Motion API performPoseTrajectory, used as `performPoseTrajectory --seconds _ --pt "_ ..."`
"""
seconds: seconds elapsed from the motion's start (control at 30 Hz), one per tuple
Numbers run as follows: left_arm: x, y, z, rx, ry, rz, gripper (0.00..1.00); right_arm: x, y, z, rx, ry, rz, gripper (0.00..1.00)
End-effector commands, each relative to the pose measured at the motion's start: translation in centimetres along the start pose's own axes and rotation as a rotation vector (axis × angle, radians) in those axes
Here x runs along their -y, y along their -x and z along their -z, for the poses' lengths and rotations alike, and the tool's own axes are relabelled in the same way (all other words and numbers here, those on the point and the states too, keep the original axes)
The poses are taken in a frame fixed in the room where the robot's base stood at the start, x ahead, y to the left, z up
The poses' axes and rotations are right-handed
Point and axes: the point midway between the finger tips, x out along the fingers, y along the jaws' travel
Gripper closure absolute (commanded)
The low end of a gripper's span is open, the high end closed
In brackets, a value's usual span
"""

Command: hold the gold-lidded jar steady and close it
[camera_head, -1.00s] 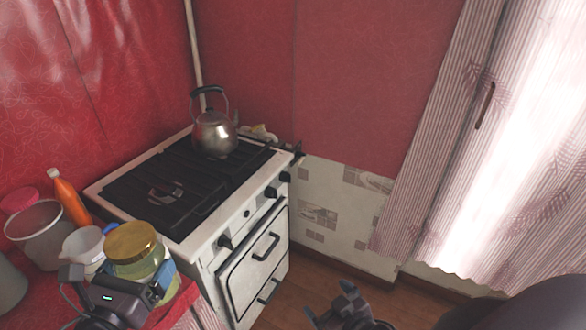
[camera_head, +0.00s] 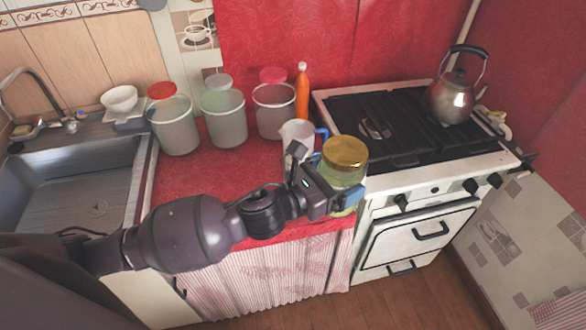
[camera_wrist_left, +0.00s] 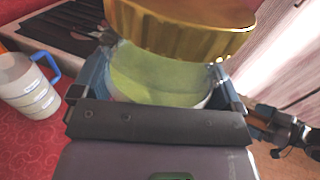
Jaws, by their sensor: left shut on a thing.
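The gold-lidded jar (camera_head: 343,170) is clear glass with yellow-green contents and stands at the right end of the red counter, beside the stove. Its gold lid (camera_head: 346,152) is on top; the lid also shows large in the left wrist view (camera_wrist_left: 180,30). I cannot tell whether the lid is fully seated. My left gripper (camera_head: 335,184) is shut on the jar's body below the lid, with a blue-tipped finger on each side. My right gripper (camera_wrist_left: 289,132) shows small at the right of the left wrist view, apart from the jar; its jaws are unclear. It is outside the head view.
A white measuring jug (camera_head: 297,139) with a blue handle stands close behind the jar. An orange bottle (camera_head: 302,95) and several tubs (camera_head: 222,122) line the back. The stove (camera_head: 415,190) with a kettle (camera_head: 451,100) is to the right, the sink (camera_head: 65,185) to the left.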

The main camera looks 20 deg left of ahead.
Motion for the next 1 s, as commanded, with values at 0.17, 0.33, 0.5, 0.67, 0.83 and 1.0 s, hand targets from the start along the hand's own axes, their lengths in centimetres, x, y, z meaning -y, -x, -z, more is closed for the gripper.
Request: performPoseTrajectory --seconds 0.17,0.33,0.5,0.67,0.83,1.0 --pt "-1.4 0.5 0.8 0.003 -0.001 -0.027 0.74 0.1 -0.3 -0.7 0.002 0.000 0.000 0.00" --pt "-5.0 1.0 1.2 0.002 -0.002 -0.098 0.74 0.2 -0.7 -1.3 0.004 0.000 0.001 0.00" --pt "-10.4 1.9 1.6 0.001 -0.002 -0.217 0.74 0.2 -1.0 -2.1 0.009 0.000 0.001 0.00" --pt "-16.4 3.5 1.5 0.002 -0.003 -0.358 0.74 0.3 -1.3 -2.8 0.013 0.000 0.002 0.00" --pt "-22.4 5.8 1.1 0.002 -0.004 -0.512 0.74 0.3 -1.6 -3.4 0.017 0.000 0.002 0.00" --pt "-27.8 8.3 0.3 0.003 -0.004 -0.660 0.74 0.4 -1.7 -3.8 0.020 0.000 0.002 0.00"
